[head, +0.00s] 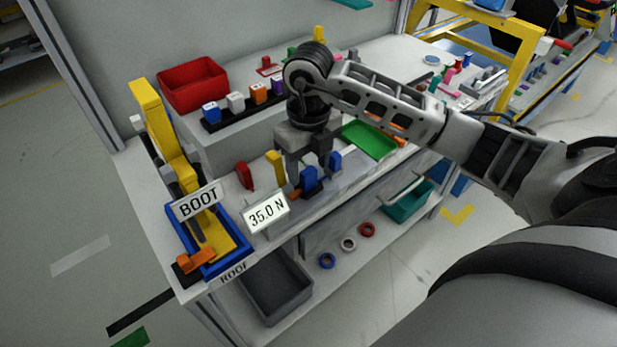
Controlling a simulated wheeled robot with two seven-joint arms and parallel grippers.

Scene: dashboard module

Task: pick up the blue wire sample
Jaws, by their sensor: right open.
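My right gripper (308,170) points down over the workbench, its fingers apart. A blue piece (309,179) stands on the bench just below and between the fingertips; I cannot tell if they touch it. A second blue piece (336,160) stands just right of the fingers. No label shows which of these is the blue wire sample. My left gripper is not in view.
A red upright piece (244,175) and a yellow one (276,168) stand left of the gripper, behind the 35.0 N sign (266,213). A green tray (370,141) lies to its right. A yellow fixture (160,125) stands at the bench's left end. A red bin (193,86) is behind.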

